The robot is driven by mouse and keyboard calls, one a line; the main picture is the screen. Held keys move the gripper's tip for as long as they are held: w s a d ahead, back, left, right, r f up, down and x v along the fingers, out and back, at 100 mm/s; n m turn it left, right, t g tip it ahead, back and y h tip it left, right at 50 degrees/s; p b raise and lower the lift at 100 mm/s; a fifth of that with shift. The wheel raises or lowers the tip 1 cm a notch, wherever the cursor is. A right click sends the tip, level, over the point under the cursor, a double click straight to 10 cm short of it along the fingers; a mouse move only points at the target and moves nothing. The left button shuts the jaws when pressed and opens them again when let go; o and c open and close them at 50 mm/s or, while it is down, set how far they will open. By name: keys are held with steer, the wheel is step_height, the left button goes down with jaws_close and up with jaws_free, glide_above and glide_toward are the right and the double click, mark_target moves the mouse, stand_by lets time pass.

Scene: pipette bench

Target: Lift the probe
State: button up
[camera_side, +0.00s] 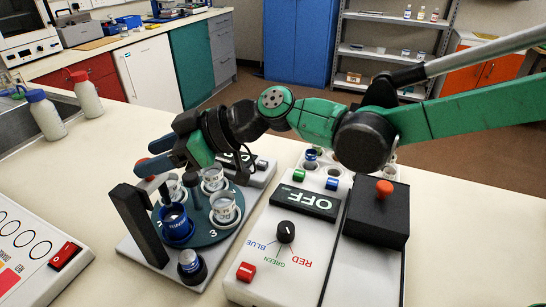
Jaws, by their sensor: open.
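The sampler has a round dark teal turntable (203,238) carrying several cups. My gripper (153,155) is open, with blue fingertips just above and behind the post and pale arm. I cannot tell whether it touches them.
A white control box (263,262) with an OFF display and a black knob stands right of the sampler. A black box (377,212) with an orange button adjoins it. A panel with a red switch (65,255) lies at left. Bottles (45,115) stand on clear bench behind.

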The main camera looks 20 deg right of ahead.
steer(key=shift+v, duration=2.4)
steer(key=s+d+f+m+h, duration=0.1)
steer(key=s+d+m+h, duration=0.2)
steer(key=d, duration=0.7)
steer(key=s+d+f+m+t+h, duration=0.1)
steer(key=d+m+h, duration=0.4)
steer(key=d, duration=0.5)
steer(key=s+d+f+m+h, duration=0.3)
steer(key=s+d+m+h, duration=0.1)
steer(key=d, duration=0.6)
steer(key=shift+s+d+f+m+t+h, duration=0.1)
steer(key=shift+s+m+t+h, duration=0.05)
steer(key=shift+s+m, duration=0.3)
steer(key=shift+s+f+m+t+h, duration=0.15)
steer(key=shift+s+m, duration=0.1)
steer(key=shift+s, duration=0.3)
